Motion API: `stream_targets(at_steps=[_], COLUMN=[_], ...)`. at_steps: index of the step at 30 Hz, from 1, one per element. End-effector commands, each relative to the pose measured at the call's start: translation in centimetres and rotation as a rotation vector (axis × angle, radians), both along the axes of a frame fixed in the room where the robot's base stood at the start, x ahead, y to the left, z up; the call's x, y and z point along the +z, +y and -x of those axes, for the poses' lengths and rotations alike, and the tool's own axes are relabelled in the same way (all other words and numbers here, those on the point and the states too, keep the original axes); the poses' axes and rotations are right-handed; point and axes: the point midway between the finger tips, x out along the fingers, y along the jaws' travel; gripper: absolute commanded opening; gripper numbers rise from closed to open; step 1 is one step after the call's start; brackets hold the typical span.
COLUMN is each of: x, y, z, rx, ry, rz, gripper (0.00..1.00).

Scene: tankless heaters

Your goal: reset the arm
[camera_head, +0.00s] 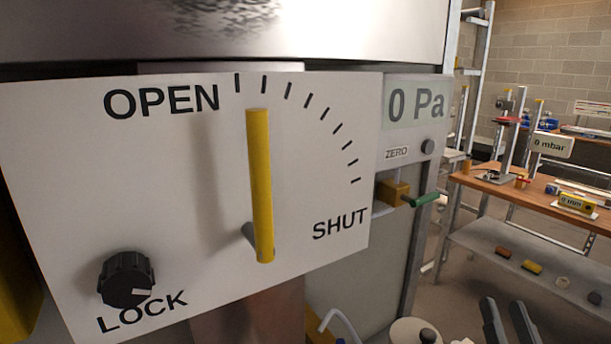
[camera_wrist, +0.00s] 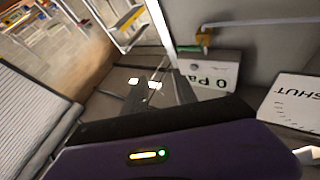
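My gripper (camera_head: 508,322) shows at the bottom right of the head view as two dark fingers standing apart. Nothing shows between them. In the wrist view its dark fingers (camera_wrist: 155,95) reach away above the purple wrist body, over blurred ground. The gripper is below and to the right of the white valve panel (camera_head: 310,130) and clear of it. The rest of the arm is out of the head view.
The panel bears a yellow lever (camera_head: 260,185), upright between OPEN and SHUT, and a black LOCK knob (camera_head: 126,279). A gauge (camera_head: 416,105) reads 0 Pa, above a green-handled valve (camera_head: 425,199). A wooden workbench (camera_head: 480,182) stands at the right; a pot (camera_head: 414,332) is below.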

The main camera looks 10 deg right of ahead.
Motion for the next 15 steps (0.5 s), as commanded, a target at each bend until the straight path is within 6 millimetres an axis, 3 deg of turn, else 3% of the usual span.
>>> stream_targets(at_steps=[3,15], x=[-3.4,-11.3], y=[2.9,11.3], z=[2.9,13.6], rx=[0.023,0.151], ry=[0.071,0.34], rz=[0.005,0.064], gripper=[0.34,0.34])
